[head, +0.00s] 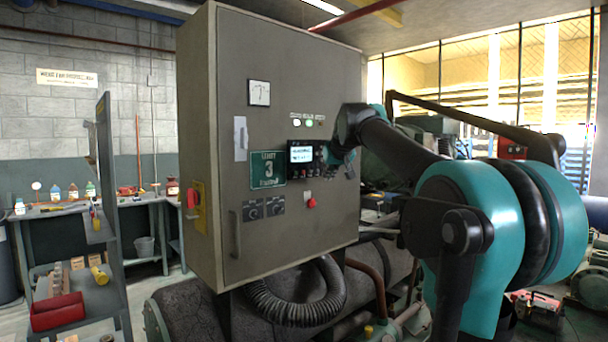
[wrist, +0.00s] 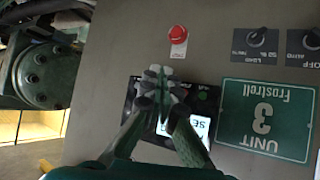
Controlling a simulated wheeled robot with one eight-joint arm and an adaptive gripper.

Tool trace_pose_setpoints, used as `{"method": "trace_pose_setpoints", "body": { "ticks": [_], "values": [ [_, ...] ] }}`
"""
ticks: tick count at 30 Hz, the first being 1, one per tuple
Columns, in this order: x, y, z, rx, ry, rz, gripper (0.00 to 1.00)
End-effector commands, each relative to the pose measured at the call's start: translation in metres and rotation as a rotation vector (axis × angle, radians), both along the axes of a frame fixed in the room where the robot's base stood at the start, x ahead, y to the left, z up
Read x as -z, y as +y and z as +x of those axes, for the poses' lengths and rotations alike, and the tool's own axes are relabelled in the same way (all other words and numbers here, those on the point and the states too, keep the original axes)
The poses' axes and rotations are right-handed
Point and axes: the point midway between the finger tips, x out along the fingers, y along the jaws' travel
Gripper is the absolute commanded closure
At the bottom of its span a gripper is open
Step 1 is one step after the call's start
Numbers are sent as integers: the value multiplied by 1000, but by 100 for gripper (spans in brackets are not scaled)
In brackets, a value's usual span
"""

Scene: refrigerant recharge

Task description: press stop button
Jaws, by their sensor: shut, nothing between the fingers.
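A small black control panel (head: 301,153) with a lit screen is mounted on the front of the grey cabinet. A row of small buttons runs along its lower edge. In the wrist view, where the picture is upside down, its lit screen (wrist: 198,128) shows partly behind my fingers. My gripper (wrist: 158,82) is shut and empty, its tips over the panel's button row. The tips hide some buttons, and I cannot tell whether they touch or which one is stop. In the head view my gripper (head: 340,160) is at the panel's right end. A red mushroom button (head: 311,203) sits below the panel, apart from my gripper; it also shows in the wrist view (wrist: 178,35).
A green "Unit 3" plate (head: 268,169) and two dark rotary switches (head: 264,209) are on the cabinet door (head: 235,95). A red-handled switch (head: 193,198) is on its side. A corrugated hose (head: 300,308) hangs below. A shelf cart stands at left.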

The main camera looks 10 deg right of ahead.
Motion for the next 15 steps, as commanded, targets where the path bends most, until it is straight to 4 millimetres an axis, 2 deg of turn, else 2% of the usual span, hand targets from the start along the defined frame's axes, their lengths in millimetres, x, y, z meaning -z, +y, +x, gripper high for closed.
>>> {"method": "trace_pose_setpoints", "body": {
  "ticks": [15],
  "values": [
    [0, 36, 49, -2, 0, -1, 100]
  ]
}}
